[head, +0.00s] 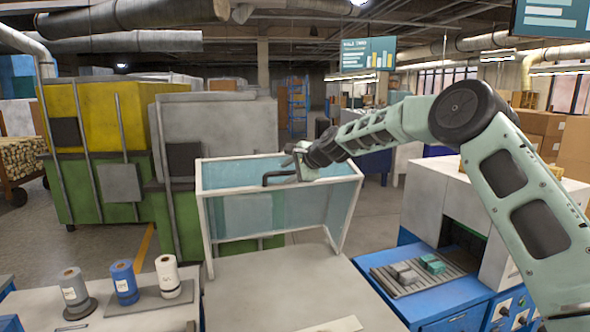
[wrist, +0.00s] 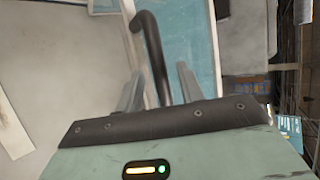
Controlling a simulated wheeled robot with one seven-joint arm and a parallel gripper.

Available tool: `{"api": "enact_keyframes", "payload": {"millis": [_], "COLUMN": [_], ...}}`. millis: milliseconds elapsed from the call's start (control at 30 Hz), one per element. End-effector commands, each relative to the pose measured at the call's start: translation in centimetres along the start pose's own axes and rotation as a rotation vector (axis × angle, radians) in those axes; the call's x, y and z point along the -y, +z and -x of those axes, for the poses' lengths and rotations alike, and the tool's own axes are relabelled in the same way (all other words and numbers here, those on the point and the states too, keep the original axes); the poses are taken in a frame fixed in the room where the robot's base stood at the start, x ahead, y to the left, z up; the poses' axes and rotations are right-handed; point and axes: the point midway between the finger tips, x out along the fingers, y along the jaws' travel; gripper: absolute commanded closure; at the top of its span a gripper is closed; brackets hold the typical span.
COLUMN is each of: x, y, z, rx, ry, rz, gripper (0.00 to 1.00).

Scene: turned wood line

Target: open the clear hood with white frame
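The clear hood with white frame (head: 203,205) stands at the far end of a pale bench top, with bluish see-through panels. Its dark bar handle (head: 279,175) is near the upper edge. My gripper (head: 299,165) is at the right end of this handle, and its fingers are small in the head view. In the wrist view, the handle (wrist: 152,45) runs down between the two fingers of my gripper (wrist: 160,92). The fingers stand apart, with gaps beside the handle. Whether either finger touches it is hard to tell. Part of the hood (wrist: 188,45) shows behind.
The pale bench top (head: 270,290) before the hood is mostly bare. Several spools, including a blue one (head: 124,283), stand at left. A blue machine (head: 440,300) with a grey tray of small blocks is at right. Green and yellow cabinets (head: 95,130) stand behind.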

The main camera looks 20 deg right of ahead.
Motion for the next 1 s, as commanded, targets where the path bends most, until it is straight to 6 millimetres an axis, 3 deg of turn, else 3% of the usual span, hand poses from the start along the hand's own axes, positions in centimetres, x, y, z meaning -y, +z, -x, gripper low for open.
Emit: {"api": "enact_keyframes", "payload": {"millis": [267, 700, 1000], "x": [-0.3, -0.3, -0.1], "y": [-0.2, -0.3, -0.1], "z": [3.0, 12.7, 16.8], "rx": [-0.004, -0.006, -0.003], "ry": [-0.003, -0.005, -0.002], "rz": [0.001, 0.002, 0.001], "gripper": [0.62, 0.62, 0.62]}}
